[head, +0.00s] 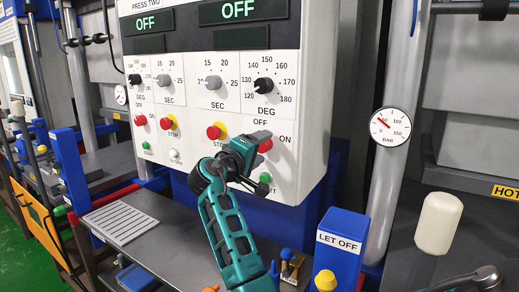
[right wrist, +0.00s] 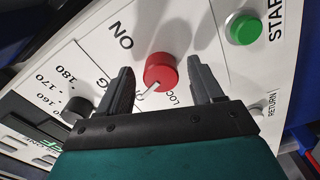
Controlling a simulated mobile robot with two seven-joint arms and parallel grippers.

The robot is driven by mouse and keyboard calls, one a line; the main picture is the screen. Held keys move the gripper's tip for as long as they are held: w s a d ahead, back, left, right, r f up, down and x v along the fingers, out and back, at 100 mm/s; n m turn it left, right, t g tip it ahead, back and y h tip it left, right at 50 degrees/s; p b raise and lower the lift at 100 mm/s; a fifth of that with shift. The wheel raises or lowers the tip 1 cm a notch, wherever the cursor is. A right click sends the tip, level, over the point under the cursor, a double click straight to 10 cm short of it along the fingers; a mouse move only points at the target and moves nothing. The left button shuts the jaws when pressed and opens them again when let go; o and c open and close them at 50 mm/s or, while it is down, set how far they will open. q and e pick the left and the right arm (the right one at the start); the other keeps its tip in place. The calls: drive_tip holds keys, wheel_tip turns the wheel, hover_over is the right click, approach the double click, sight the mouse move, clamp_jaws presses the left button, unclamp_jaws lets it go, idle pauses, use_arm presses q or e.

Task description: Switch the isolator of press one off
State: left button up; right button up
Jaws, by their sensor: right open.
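The red isolator knob (head: 265,145) of the panel's right-hand column sits between the OFF and ON labels, partly covered by my right gripper (head: 257,160). In the right wrist view the red knob (right wrist: 160,72) lies between the two dark fingers of the open right gripper (right wrist: 160,78), with a gap on each side. A white mark on the knob points toward the DEG dial side; OFF is not readable in that view. Another red knob (head: 140,120) is in the left-hand column, under PRESS TWO. The right column's heading is out of the frame. My left gripper is not in view.
The white panel (head: 210,130) carries DEG and SEC dials, red stop buttons and a green START button (right wrist: 244,29) close to the fingers. Both displays (head: 240,10) read OFF. A blue LET OFF box (head: 338,255) and pressure gauge (head: 390,127) stand at the right.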

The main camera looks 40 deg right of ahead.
drive_tip(key=b+v, duration=0.1)
drive_tip(key=v, duration=1.1)
drive_tip(key=shift+a+b, duration=0.4)
drive_tip(key=shift+s, duration=0.15)
drive_tip(key=shift+a, duration=0.1)
